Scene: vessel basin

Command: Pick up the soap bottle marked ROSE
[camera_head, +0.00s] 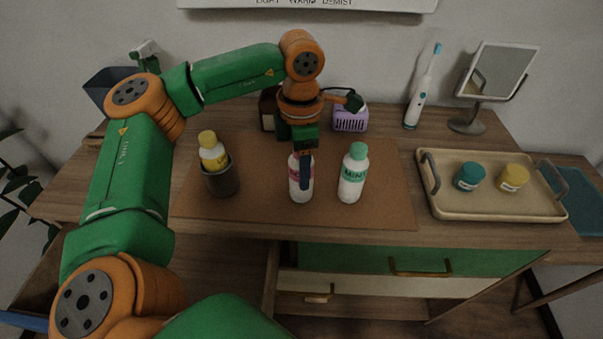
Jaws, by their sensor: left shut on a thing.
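A white bottle with a pink label (296,194) stands upright on the brown mat (385,210), its top hidden by my left gripper (304,172). The gripper comes down from above and is shut on this bottle. The lettering on its label is too small and covered to read. A white bottle with a green cap and a green label that seems to read MINT (352,175) stands just to the right, apart from the gripper. A bottle with a yellow cap and label (211,152) sits in a dark cup (222,184) to the left. My right gripper is not in view.
A beige tray (450,208) at the right holds a teal jar (469,176) and a yellow jar (513,178). A purple basket (350,122), an electric toothbrush (420,92) and a mirror (498,72) stand behind. The mat's front right is clear.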

